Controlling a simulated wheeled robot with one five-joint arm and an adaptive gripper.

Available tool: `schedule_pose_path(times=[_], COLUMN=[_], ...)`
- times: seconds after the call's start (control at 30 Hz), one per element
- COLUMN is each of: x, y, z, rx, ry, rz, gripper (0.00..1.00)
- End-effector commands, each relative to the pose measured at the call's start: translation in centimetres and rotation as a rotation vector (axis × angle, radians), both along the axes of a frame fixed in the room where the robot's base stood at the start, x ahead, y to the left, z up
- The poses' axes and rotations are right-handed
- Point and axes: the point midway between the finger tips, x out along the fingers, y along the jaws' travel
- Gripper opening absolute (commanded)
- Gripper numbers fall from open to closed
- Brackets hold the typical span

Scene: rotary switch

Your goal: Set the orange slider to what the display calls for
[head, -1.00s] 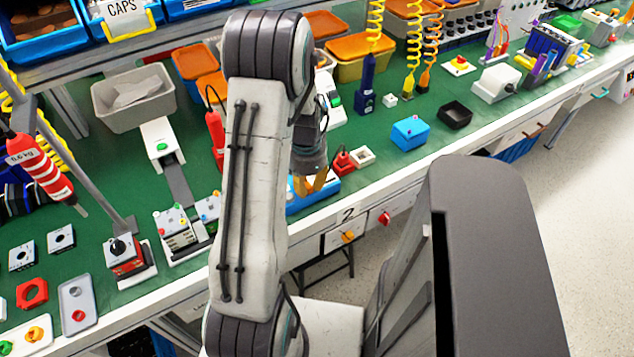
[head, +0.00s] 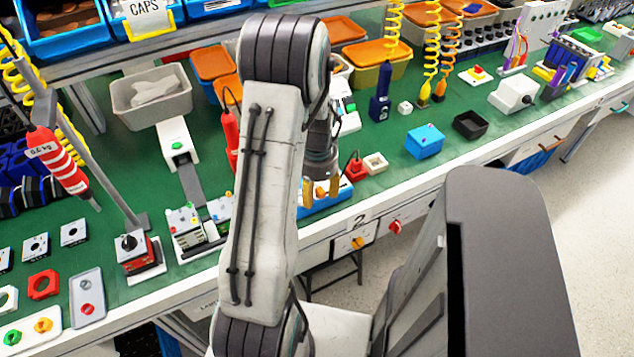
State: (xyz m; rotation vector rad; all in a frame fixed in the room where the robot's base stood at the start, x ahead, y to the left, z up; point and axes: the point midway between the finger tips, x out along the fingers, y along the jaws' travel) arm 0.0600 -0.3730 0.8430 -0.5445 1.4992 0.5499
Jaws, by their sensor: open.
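My gripper (head: 320,190) is at the middle of the head view, low over a blue unit (head: 330,201) at the bench's front edge. Its two tan fingers point down and are apart. A small orange piece (head: 320,192) shows between the fingers on the blue unit; it looks like the slider, but I cannot tell whether the fingers touch it. My arm hides the unit's left and back parts. I cannot make out a display or its reading.
A red piece with a cable (head: 354,168) and a cream square block (head: 375,163) stand just right of the unit. A blue box (head: 424,141) and black tray (head: 471,125) are further right. Knobs (head: 358,242) sit on the bench front below.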

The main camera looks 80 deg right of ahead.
Motion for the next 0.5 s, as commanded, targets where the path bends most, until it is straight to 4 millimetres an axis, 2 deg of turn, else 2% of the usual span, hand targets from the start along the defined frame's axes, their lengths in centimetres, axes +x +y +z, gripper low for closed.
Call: schedule_pose_path(times=[0.17,0.5], x=[0.0,0.0], y=[-0.2,-0.1], z=[1.8,7.6], rx=[-0.006,-0.005], ry=[0.0,0.0], rz=[0.0,0.001], gripper=[0.5,0.5])
